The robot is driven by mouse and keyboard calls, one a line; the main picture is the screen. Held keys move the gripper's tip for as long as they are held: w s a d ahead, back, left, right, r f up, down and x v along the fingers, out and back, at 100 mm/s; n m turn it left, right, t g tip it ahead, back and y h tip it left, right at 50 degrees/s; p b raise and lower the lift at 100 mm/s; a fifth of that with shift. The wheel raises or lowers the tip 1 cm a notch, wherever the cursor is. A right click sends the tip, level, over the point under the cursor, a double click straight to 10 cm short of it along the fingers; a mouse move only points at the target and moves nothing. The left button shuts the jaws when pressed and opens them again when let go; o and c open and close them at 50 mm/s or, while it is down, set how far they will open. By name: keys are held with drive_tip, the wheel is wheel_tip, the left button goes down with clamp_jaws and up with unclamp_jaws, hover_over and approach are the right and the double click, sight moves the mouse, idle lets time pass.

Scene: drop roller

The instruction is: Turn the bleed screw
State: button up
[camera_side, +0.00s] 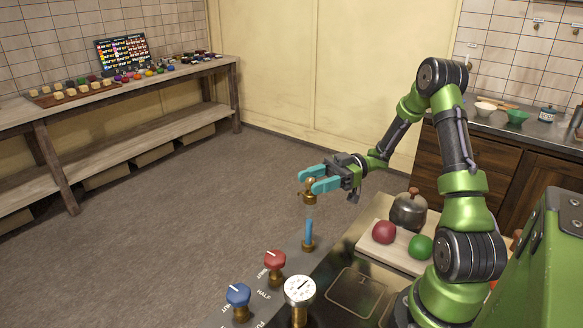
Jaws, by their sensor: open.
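My gripper (313,179) has two cyan fingers, spread apart and pointing left. A small brass piece (309,198), which looks like the bleed screw, shows between and just below the fingertips. The near finger hides part of it. I cannot tell whether either finger touches it. Below it, a blue lever (309,231) stands upright on a brass base on the grey panel.
A red knob (275,261), a blue knob (238,294) and a white dial gauge (300,289) stand at the front. A board (400,262) with red and green round items and a metal kettle (408,210) lie to the right. Open floor is left.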

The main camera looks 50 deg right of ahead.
drive_tip(key=v, duration=1.5)
drive_tip(key=shift+d, duration=0.2)
drive_tip(key=w+d+r+m+t+h, duration=0.4)
drive_tip(key=w+d+m+h, duration=0.3)
drive_tip(key=h, duration=0.4)
drive_tip(key=w+d+r+m+t+h, duration=0.3)
drive_tip(key=w+d+m+h, duration=0.3)
drive_tip(key=w+m+h, duration=0.35)
drive_tip(key=s+a+r+g+y, duration=0.1)
drive_tip(key=s+a+g+y, duration=0.1)
drive_tip(key=s+a, duration=0.5)
drive_tip(key=s+a+r+g+y, duration=0.1)
drive_tip(key=s+a, duration=0.6)
drive_tip(key=a, duration=1.3)
drive_tip(key=s+a+r+g+y, duration=0.1)
drive_tip(key=s+a+g+y, duration=0.2)
drive_tip(key=s+a, duration=0.4)
drive_tip(key=a+g, duration=0.1)
drive_tip(key=a, duration=0.5)
drive_tip(key=shift+s+a+r+m, duration=0.25)
drive_tip(key=shift+a+r+m, duration=0.1)
drive_tip(key=shift+a+r, duration=0.05)
